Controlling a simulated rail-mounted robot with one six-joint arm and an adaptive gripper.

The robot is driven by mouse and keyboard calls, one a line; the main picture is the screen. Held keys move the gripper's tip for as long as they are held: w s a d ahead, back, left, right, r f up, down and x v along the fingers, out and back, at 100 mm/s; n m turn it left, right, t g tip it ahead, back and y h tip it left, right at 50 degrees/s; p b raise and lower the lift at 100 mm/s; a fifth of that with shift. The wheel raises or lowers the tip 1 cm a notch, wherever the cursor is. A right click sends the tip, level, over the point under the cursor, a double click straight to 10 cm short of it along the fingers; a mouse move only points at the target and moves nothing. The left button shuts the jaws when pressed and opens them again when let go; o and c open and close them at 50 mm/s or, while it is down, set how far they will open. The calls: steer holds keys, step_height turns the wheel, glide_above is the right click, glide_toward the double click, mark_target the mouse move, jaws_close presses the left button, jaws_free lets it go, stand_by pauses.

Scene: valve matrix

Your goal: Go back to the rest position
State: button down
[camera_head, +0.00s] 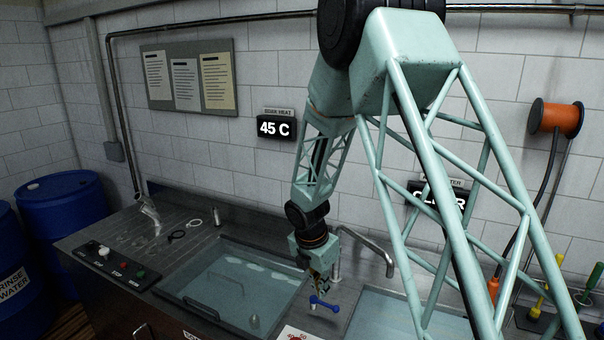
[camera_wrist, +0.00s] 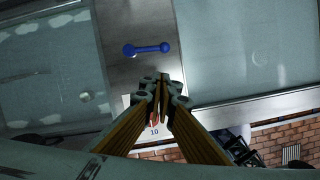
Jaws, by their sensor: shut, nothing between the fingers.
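My gripper (camera_head: 320,285) hangs at the end of my pale green arm, above the steel counter between two water basins. In the wrist view my gripper (camera_wrist: 160,90) has its fingers together, with nothing visible between them. A blue valve handle (camera_head: 324,304) sits just below and beside the fingertips in the head view. The handle also shows in the wrist view (camera_wrist: 147,49), lying crosswise beyond the fingertips with a gap between. The exact height of the fingers above the counter is hard to tell.
The left basin (camera_head: 180,300) holds water; the right basin (camera_head: 372,318) is partly behind my arm. A curved faucet (camera_head: 375,247) stands close to my gripper. A control panel (camera_head: 112,266) is at the counter's left. Blue barrels (camera_head: 70,222) stand far left. A hose reel (camera_head: 556,118) hangs right.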

steer(key=s+d+r+m+b, duration=0.4)
steer(key=s+d+r+m, duration=0.25)
steer(key=s+r, duration=0.3)
steer(key=s+d+r+m+b, duration=0.45)
steer(key=s+r+m, duration=0.25)
steer(key=s+r, duration=0.25)
steer(key=s+d+m+t+b, duration=0.1)
steer(key=s+m+b, duration=0.2)
steer(key=s+m, duration=0.4)
steer(key=s+d+r+m+t+y+b, duration=0.1)
steer(key=s+m+b, duration=0.3)
steer(key=s, duration=1.8)
steer(key=shift+s+d+r+m+y+b, duration=0.25)
steer(key=shift+d+m, duration=0.55)
steer(key=shift+m, duration=0.65)
